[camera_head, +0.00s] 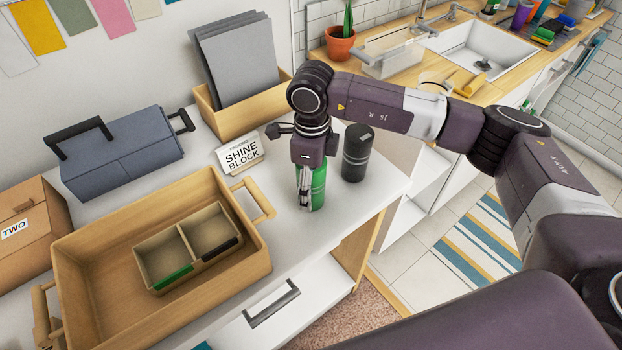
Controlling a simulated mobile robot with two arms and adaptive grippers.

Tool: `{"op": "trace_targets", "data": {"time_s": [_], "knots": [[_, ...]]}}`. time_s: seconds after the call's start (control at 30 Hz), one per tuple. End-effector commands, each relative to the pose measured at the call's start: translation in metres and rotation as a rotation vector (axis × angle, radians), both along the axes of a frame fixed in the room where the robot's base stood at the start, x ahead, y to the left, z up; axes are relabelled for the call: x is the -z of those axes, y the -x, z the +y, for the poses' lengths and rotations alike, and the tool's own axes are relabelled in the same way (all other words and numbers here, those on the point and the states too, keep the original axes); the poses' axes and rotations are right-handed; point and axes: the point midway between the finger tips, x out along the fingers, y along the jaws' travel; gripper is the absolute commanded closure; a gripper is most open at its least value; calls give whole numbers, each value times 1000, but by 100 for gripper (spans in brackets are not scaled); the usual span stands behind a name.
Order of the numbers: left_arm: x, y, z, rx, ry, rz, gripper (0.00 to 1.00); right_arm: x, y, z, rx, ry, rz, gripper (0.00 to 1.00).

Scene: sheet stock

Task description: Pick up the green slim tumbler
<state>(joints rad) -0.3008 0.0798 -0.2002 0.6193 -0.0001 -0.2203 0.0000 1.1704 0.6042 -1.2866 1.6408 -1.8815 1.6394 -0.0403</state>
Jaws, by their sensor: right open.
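The green slim tumbler (319,188) stands upright on the white counter, near its right end. My right gripper (304,194) is directly above and in front of it, pointing down, with its fingers over the tumbler's left side. The gripper is open; its fingers and wrist hide the tumbler's top and left part. I cannot tell whether a finger touches it. A black tumbler (357,153) stands just to the right, close to the green one. My left gripper is not in view.
A wooden tray (100,225) with a two-part box (187,247) fills the counter's left front. A "SHINE BLOCK" sign (240,155), a wooden holder with grey sheets (236,65) and a blue-grey toolbox (122,153) stand behind. An open drawer (272,303) juts out below.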

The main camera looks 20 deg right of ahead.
Motion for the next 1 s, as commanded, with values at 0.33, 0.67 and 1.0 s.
{"op": "trace_targets", "data": {"time_s": [0.33, 0.67, 1.0], "knots": [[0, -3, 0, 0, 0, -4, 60, 0, 0, 0, 0, -1, 1, 66], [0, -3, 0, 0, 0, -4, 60, -1, 0, 1, 0, -1, -1, 87], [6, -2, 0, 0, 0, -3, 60, -16, -1, 1, 0, -2, -4, 87]]}}
